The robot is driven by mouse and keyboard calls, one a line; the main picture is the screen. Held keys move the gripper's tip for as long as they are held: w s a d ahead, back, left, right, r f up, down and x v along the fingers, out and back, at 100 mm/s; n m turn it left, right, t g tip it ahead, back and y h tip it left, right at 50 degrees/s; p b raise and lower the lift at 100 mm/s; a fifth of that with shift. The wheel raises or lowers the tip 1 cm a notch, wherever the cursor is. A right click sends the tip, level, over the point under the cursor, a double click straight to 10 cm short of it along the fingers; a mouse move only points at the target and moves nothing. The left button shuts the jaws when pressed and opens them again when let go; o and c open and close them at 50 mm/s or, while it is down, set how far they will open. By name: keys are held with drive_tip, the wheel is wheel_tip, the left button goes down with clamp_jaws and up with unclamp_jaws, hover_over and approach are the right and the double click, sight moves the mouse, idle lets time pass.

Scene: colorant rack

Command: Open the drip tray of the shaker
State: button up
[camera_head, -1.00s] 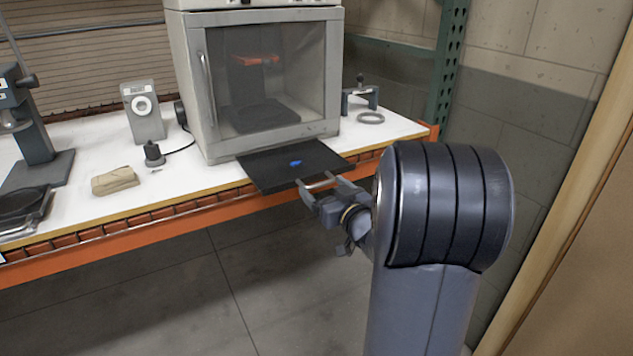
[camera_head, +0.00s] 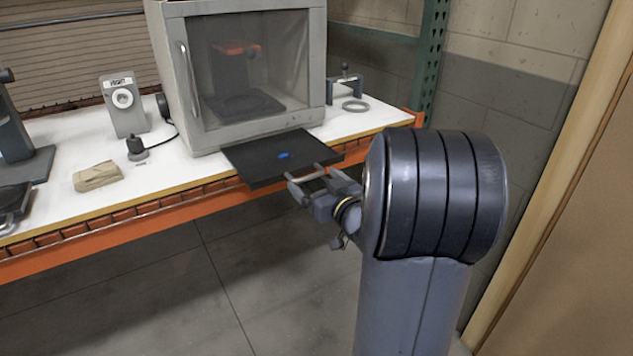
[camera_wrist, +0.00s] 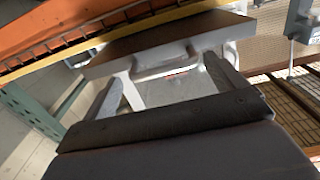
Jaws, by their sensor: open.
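The shaker (camera_head: 220,135) is a grey cabinet with a glass front on the bench. Its black drip tray (camera_head: 265,170) sticks out from under the front, past the bench edge, with a blue spot (camera_head: 283,156) on top. A pale bar handle (camera_head: 308,176) is on the tray's front edge. My gripper (camera_head: 312,177) is open at the handle, with a finger near each end. In the wrist view the tray (camera_wrist: 160,42) lies ahead, between and beyond the open fingers (camera_wrist: 165,75). Whether a finger touches the handle I cannot tell.
The white bench (camera_head: 55,215) has an orange beam (camera_head: 130,225) along its front. A tan block (camera_head: 98,176) and a grey device (camera_head: 124,104) stand left of the shaker. A ring (camera_head: 355,106) lies to its right. The floor in front is clear.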

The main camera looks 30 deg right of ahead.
sight(311, 178)
drive_tip(key=s, duration=1)
drive_tip(key=shift+s+d+p, duration=0.15)
drive_tip(key=shift+s+p, duration=0.1)
drive_tip(key=shift+p, duration=0.05)
drive_tip(key=shift+w, duration=0.15)
drive_tip(key=w, duration=1.1)
drive_tip(key=shift+w+a+b, duration=0.2)
drive_tip(key=shift+a+b, duration=0.05)
drive_tip(key=shift+b, duration=0.1)
drive_tip(key=shift+w, duration=1.2)
idle(0.4)
